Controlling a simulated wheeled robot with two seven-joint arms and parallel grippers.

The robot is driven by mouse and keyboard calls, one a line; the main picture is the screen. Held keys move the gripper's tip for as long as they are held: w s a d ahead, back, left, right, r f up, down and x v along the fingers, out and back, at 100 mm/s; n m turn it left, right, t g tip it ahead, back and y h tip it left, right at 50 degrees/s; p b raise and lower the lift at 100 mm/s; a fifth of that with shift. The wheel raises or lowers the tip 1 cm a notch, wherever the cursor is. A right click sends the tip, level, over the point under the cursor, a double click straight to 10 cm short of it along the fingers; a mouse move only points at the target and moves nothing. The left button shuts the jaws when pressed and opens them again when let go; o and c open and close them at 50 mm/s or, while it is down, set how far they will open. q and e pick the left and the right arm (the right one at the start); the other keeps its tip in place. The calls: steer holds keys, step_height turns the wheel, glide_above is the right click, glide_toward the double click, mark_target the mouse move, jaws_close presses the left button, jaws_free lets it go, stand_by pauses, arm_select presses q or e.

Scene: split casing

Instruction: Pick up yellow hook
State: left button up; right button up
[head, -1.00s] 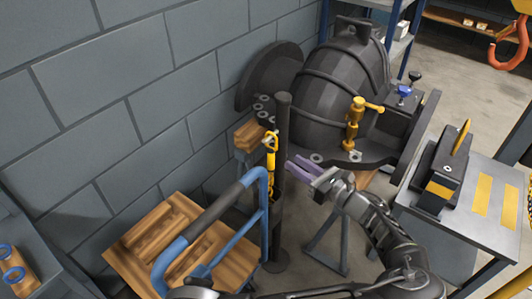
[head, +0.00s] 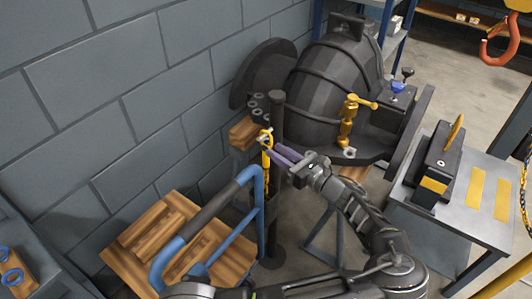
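The yellow hook (head: 267,162) hangs upright against the dark vertical post (head: 277,112), near the wall, with a ring-like upper part. The lower end of the hook is partly hidden by the post and the blue rail. My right gripper is not in view.
A dark round casing (head: 325,85) with a yellow clamp (head: 347,122) stands behind my gripper. A blue-railed cart (head: 160,268) with a wooden deck is at the lower left. A grey table (head: 461,215) is at right. An orange hook (head: 499,48) hangs at upper right.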

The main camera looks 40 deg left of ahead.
arm_select(q)
steer(key=shift+w+a, duration=0.2)
steer(key=shift+a, duration=0.95)
steer(key=shift+c, duration=0.4)
jaws_close()
